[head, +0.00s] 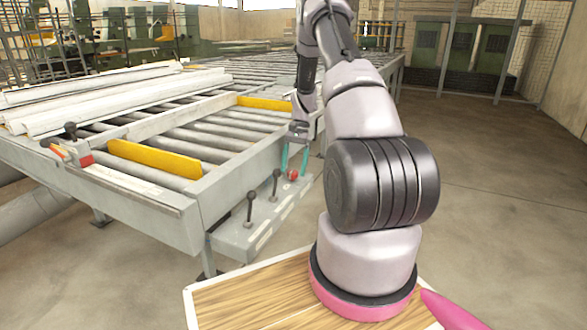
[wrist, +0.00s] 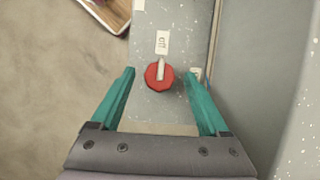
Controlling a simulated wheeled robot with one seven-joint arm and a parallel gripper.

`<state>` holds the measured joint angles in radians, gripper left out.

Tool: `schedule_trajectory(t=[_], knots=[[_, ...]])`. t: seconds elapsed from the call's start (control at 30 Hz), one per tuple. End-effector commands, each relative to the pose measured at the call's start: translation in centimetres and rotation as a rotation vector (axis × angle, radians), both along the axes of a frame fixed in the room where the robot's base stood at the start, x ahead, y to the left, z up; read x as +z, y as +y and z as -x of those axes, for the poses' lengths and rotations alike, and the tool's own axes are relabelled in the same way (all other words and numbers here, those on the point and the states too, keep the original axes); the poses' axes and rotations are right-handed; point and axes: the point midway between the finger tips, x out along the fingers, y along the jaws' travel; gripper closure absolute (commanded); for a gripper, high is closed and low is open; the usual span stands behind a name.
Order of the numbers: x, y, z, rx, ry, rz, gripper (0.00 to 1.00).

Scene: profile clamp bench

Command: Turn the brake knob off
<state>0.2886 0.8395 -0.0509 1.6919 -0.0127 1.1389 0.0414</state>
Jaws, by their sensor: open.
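The red knob (head: 292,174) sits on the grey control shelf at the bench's near corner. In the wrist view the knob (wrist: 152,80) is a red disc with a pale raised bar. The bar points up the picture, toward a small white label (wrist: 162,42); its print is too small to read surely. Part of a second pale label (wrist: 195,73) shows right of the knob, partly behind a finger. My gripper (head: 294,168) is open, its teal fingers pointing down around the knob. In the wrist view the gripper (wrist: 160,73) has one finger on each side of the knob, with gaps.
Two black-knobbed levers (head: 250,208) (head: 275,185) stand on the same shelf, left of the red knob. The roller bench (head: 150,210) carries yellow bars (head: 155,159) and pale profiles (head: 120,95). A bench side wall (wrist: 240,70) rises close right of my gripper in the wrist view.

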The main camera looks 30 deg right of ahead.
Motion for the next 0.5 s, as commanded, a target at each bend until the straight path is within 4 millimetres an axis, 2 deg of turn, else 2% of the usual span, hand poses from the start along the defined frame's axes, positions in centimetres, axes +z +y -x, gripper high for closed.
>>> schedule_trajectory(t=[0.4,0.5], knots=[[7.1,-2.3,-1.9,0.0,-0.005,0.002,0.21],[8.4,-2.8,-2.3,0.001,-0.004,0.002,0.21]])
